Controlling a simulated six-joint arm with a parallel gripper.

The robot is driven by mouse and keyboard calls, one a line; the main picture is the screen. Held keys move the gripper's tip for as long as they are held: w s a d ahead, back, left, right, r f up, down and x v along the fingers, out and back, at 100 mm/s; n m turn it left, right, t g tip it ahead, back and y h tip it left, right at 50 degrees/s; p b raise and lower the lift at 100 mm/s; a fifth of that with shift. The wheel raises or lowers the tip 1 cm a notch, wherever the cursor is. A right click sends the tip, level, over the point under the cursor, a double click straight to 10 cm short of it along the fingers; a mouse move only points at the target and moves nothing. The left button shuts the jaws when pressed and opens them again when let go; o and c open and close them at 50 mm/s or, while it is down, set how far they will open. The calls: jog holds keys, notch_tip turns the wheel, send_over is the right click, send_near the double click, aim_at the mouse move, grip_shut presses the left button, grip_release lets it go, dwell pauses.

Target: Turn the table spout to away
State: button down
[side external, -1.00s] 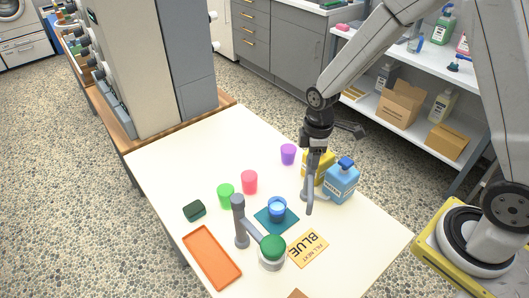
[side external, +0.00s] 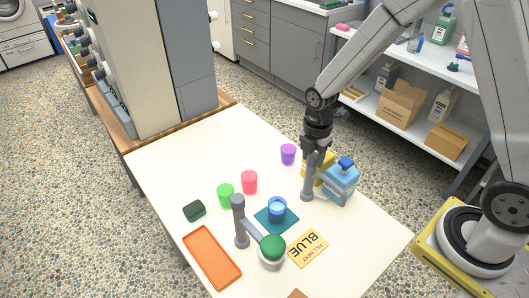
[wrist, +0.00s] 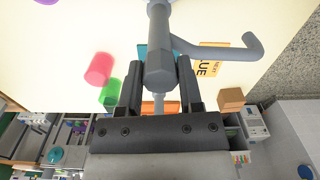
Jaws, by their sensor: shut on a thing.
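The table spout is a grey post (side external: 308,188) with a hooked arm, standing on the white table behind the blue cup. My gripper (side external: 315,158) is above it and shut on the top of its post. In the wrist view my gripper (wrist: 160,75) has one finger on each side of the spout's grey faceted top (wrist: 159,62). The spout's hooked arm (wrist: 215,51) extends right in that view. In the side view it points right, in front of the blue bottle (side external: 342,184). The blue cup (side external: 277,209) stands on a teal mat (side external: 268,225), clear of the arm.
A yellow container (side external: 313,172) stands close behind the spout. Purple (side external: 288,154), red (side external: 249,182) and green (side external: 225,195) cups stand left. A second grey post (side external: 239,222) has a green-topped jar (side external: 272,250) beside it. An orange tray (side external: 212,257) and a BLUE card (side external: 308,247) lie in front.

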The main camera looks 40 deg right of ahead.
dwell(0.3)
jog(key=shift+c, duration=1.2)
grip_release()
jog(key=shift+r, duration=0.1)
jog(key=shift+w+r, duration=0.1)
jog(key=shift+r, duration=3.75)
jog(key=s+m+t, duration=0.1)
jog(key=s+m, duration=0.3)
jog(key=m, duration=0.5)
jog(key=s+d+m+t, duration=0.1)
jog(key=s+m, duration=0.4)
jog(key=m, duration=0.5)
jog(key=shift+s+d+f+m+t, duration=0.2)
jog(key=shift+s+f+m+t, duration=0.1)
jog(key=shift+f+t, duration=0.15)
